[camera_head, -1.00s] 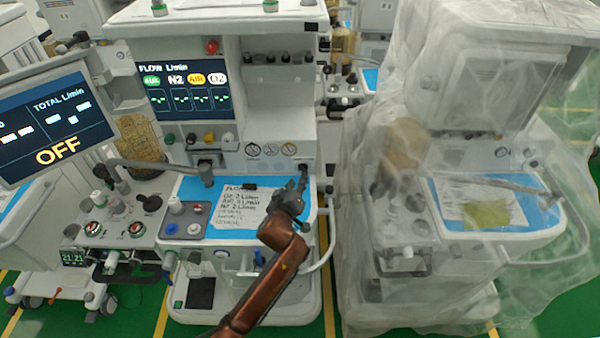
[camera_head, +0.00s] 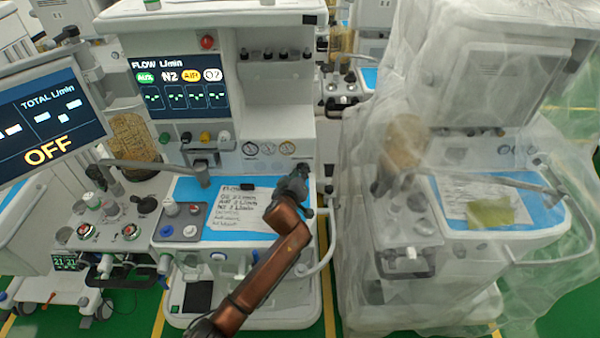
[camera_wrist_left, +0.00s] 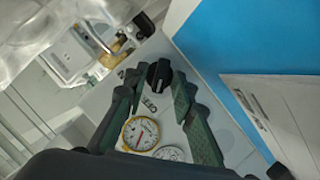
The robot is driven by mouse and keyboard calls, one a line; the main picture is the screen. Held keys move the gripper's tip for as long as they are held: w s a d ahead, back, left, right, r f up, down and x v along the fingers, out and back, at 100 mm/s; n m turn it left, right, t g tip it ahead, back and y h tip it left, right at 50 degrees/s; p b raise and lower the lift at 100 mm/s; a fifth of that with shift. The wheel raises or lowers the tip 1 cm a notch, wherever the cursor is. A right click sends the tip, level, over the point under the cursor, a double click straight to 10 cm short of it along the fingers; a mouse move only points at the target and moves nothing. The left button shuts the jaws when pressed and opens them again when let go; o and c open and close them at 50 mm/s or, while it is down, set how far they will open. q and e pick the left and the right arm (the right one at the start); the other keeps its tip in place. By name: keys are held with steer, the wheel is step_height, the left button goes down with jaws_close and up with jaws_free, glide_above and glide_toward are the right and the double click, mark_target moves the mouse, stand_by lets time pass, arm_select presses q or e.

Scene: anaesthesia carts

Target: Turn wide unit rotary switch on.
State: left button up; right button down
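The wide unit is the large white cart in the middle of the head view (camera_head: 270,110). Its black rotary switch (camera_wrist_left: 158,75) shows in the left wrist view on a pale panel, with an OFF label beside it. My left gripper (camera_wrist_left: 157,85) is open, its dark fingers on either side of the switch, and I see no clear contact. In the head view the left gripper (camera_head: 297,183) is at the right end of the unit's front panel and covers the switch area. My right gripper is not in view.
Round gauges (camera_head: 268,148) sit left of the gripper. A blue worktop (camera_head: 235,232) with a handwritten sheet lies below. A screen reading OFF (camera_head: 48,120) stands at the left. A plastic-draped cart (camera_head: 450,180) stands close on the right.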

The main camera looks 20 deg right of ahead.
arm_select(q)
steer(key=shift+a, duration=0.1)
jaws_close()
steer(key=shift+s+r, duration=0.1)
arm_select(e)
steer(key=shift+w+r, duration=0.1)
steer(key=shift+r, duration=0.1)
arm_select(q)
steer(key=shift+r+m+y+p, duration=0.15)
steer(key=shift+m+y+p, duration=0.25)
steer(key=shift+m+p, duration=0.3)
steer(key=shift+d+m+y+p, duration=0.25)
steer(key=shift+m+y+p, duration=0.15)
steer(key=shift+m+p, duration=0.1)
steer(key=shift+d+m+y, duration=0.1)
steer(key=shift+m+y, duration=0.5)
steer(key=shift+m, duration=0.3)
steer(key=shift+d+f+m+t+y, duration=0.2)
steer(key=shift+m+t+y, duration=0.2)
steer(key=shift+m+y, duration=0.6)
steer(key=m+y+b, duration=0.1)
steer(key=m, duration=0.2)
steer(key=shift+t+b, duration=0.35)
steer(key=shift+t, duration=0.05)
steer(key=shift+s, duration=0.1)
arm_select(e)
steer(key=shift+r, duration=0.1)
arm_select(q)
steer(key=shift+m+y, duration=0.3)
